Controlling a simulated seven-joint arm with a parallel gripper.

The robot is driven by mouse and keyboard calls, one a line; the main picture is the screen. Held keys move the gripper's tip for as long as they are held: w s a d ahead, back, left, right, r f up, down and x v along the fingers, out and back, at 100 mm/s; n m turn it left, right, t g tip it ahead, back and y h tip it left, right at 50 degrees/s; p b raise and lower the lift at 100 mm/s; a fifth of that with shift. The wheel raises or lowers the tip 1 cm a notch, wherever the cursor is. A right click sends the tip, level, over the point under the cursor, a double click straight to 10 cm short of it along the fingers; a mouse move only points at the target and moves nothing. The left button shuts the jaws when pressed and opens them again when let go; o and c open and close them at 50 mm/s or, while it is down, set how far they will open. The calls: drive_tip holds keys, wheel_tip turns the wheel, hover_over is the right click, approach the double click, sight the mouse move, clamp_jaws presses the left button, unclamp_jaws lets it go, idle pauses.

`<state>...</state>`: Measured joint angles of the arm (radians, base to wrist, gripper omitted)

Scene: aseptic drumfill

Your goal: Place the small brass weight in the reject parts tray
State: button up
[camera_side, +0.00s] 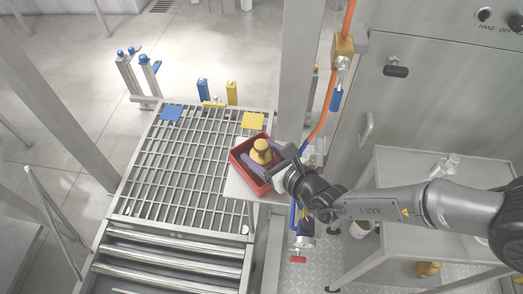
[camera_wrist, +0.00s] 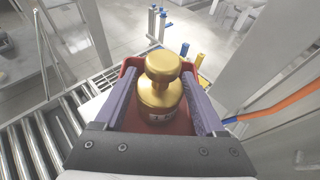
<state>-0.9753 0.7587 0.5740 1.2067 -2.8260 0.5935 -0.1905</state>
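The small brass weight (camera_side: 261,152), a gold cylinder with a round knob, is upright inside the walls of the red tray (camera_side: 236,160). In the wrist view the weight (camera_wrist: 160,98) is between my two purple-grey fingers, and the red tray (camera_wrist: 130,70) shows around it. My gripper (camera_wrist: 160,85) is open, with a finger on each side of the weight and narrow gaps beside it. In the side view my gripper (camera_side: 264,158) reaches into the tray from the right. The weight's underside is hidden.
The tray stands on a small pale shelf (camera_side: 238,188) beside the metal grating (camera_side: 180,170). Blue (camera_side: 171,113) and yellow (camera_side: 253,120) pads lie on the grating. A steel post (camera_side: 297,70) and an orange hose (camera_side: 327,110) are close behind. A steel table (camera_side: 410,170) is at right.

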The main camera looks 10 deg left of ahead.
drive_tip(key=o, duration=0.3)
drive_tip(key=shift+o, duration=0.2)
drive_tip(key=shift+r, duration=0.1)
drive_tip(key=v, duration=1.2)
drive_tip(key=shift+r, duration=0.1)
